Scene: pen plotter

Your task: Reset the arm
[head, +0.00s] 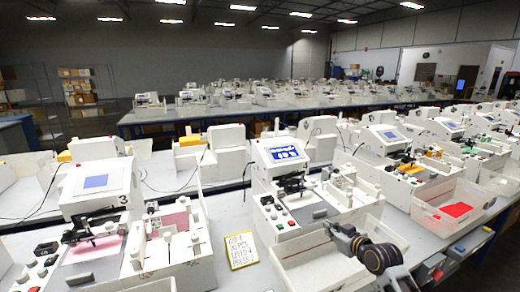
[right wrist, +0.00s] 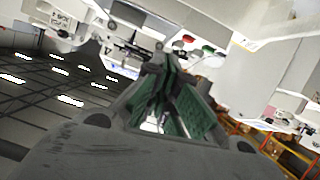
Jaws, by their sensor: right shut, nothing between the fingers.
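My right gripper (head: 332,228) is at the lower right of the head view, over the front part of a white plotter machine (head: 266,222) with a blue lit screen (head: 286,152). Its fingers point left and are shut and empty. In the right wrist view the green-lined fingers (right wrist: 168,62) meet at their tips. The machine's dark pen arm (head: 291,186) sits below the screen, apart from my gripper. A second plotter (head: 97,180), marked 3, stands at the left with its own dark arm (head: 90,232). My left gripper is out of view.
A yellow-framed sign (head: 241,250) stands between the two near machines. A white bin (head: 452,222) with a red sheet (head: 456,210) is at the right. More machines fill the tables behind. A bare strip of table (head: 232,205) lies between the near machines.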

